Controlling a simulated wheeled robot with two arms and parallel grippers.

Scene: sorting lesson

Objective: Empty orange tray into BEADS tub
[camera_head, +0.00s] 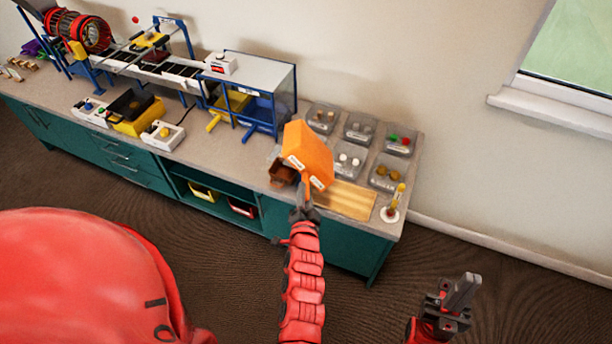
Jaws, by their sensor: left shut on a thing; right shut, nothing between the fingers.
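The orange tray (309,150) is held up over the counter, steeply tilted, with white labels on its near side. My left gripper (305,208) is shut on its near lower end. I cannot see into the tray or tell whether anything is in it. Several clear grey tubs stand behind and to the right, holding brown (322,117), grey (358,128), red and green (399,140), white (347,160) and yellow-brown (387,173) pieces. Their labels are too small to read, so I cannot tell which is BEADS. My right gripper (462,292) is shut and empty, off the counter's front.
A brown open box (282,173) stands left of the tray. A blue-framed rack (255,90) and sorting machine (150,50) fill the left. The counter (240,155) ends at right.

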